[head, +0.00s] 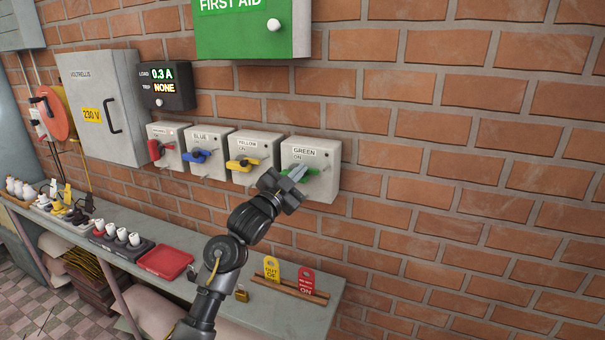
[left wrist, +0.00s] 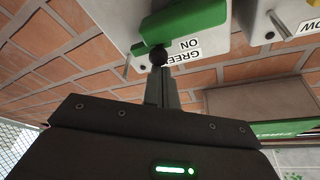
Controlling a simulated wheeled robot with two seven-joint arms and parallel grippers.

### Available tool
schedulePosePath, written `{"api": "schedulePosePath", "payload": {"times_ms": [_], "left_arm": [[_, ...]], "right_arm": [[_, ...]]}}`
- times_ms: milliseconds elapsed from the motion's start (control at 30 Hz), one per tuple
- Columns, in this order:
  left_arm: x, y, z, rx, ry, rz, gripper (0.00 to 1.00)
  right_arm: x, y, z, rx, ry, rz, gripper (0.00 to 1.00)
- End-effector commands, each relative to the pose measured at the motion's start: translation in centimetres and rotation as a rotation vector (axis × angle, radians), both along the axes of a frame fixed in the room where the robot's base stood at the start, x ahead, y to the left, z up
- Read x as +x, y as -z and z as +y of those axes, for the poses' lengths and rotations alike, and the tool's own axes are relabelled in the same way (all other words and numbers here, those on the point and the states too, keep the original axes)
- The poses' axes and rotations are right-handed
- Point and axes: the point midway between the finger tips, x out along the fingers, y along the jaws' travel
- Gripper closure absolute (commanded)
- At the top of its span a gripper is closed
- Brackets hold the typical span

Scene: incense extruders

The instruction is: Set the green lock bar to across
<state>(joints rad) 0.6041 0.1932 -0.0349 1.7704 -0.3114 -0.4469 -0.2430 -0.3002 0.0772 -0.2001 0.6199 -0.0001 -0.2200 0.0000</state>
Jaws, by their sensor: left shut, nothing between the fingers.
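The green lock bar (head: 313,172) is on the front of the grey box labelled GREEN (head: 325,190), the rightmost in a row of switch boxes. My right gripper is not in view.
Boxes with yellow (head: 242,163), blue (head: 198,156) and red (head: 158,149) handles stand close to the left. A green first aid cabinet (head: 250,40) hangs above. Below is a bench with a red tray (head: 165,262) and tags (head: 306,281). The brick wall to the right is clear.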

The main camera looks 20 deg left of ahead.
Motion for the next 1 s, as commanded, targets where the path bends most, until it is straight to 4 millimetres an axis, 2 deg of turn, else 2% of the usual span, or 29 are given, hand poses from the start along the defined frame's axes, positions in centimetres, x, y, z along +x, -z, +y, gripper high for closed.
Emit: {"api": "schedulePosePath", "payload": {"times_ms": [167,367,433,700,833,1000], "left_arm": [[0.0,-0.6,-0.3,0.000,-0.001,0.001,1.00],[-0.2,-4.0,-2.4,-0.001,0.001,-0.001,1.00],[-1.5,-2.3,-2.0,0.003,-0.002,-0.001,1.00],[-6.9,-1.0,-0.6,0.003,-0.002,-0.002,1.00],[-8.5,-0.7,-0.2,0.003,-0.001,-0.001,1.00],[-9.4,-0.6,0.1,0.001,-0.001,-0.001,1.00]], "right_arm": [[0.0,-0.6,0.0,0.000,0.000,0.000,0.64],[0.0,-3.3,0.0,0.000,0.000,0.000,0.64],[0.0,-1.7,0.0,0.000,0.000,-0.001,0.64],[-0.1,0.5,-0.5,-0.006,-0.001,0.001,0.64],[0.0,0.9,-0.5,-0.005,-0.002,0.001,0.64],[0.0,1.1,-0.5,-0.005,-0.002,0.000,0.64]]}}
